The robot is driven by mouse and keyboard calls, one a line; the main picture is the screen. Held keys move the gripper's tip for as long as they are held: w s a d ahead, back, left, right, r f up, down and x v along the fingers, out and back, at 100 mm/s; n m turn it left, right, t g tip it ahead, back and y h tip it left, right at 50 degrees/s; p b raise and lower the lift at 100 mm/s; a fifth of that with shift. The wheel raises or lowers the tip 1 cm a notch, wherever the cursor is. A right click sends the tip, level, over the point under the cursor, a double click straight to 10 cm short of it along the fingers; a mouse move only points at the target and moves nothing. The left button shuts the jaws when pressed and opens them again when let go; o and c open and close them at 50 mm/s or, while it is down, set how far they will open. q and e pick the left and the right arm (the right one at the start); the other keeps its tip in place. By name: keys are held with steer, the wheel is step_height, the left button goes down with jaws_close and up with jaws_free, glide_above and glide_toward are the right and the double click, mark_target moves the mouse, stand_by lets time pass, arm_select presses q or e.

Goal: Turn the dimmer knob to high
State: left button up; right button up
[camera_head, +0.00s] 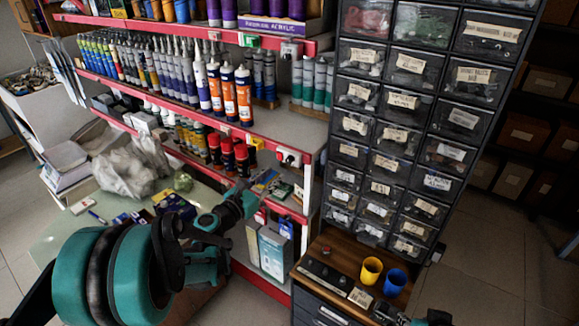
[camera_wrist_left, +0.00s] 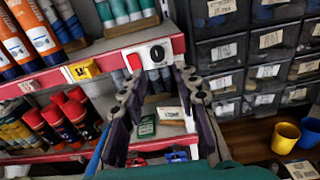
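The dimmer knob (camera_head: 290,159) is a small dark dial on a white plate fixed to the red front edge of a shelf. In the left wrist view the round black knob (camera_wrist_left: 157,53) sits just beyond my fingertips, with a red switch (camera_wrist_left: 134,62) to its left on the same plate. My left gripper (camera_head: 262,186) is in front of and below the knob in the head view. In the wrist view its two fingers are apart with nothing between them, and the knob appears apart from them. My right gripper (camera_head: 420,319) shows only partly at the bottom edge; its fingers cannot be made out.
Shelves hold tubes and orange bottles (camera_head: 228,92). A dark drawer cabinet (camera_head: 386,162) stands to the right. Yellow (camera_head: 371,270) and blue (camera_head: 395,281) cups stand on the wooden top below it. A similar plate (camera_head: 290,48) is on a higher shelf edge.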

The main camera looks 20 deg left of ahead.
mark_target(288, 162)
arm_select(q)
steer(key=b+x, duration=0.1)
steer(key=x, duration=0.6)
steer(key=shift+w+r+b, duration=0.1)
steer(key=shift+w+b, duration=0.25)
steer(key=shift+w, duration=0.05)
steer(key=shift+c, duration=0.4)
jaws_close()
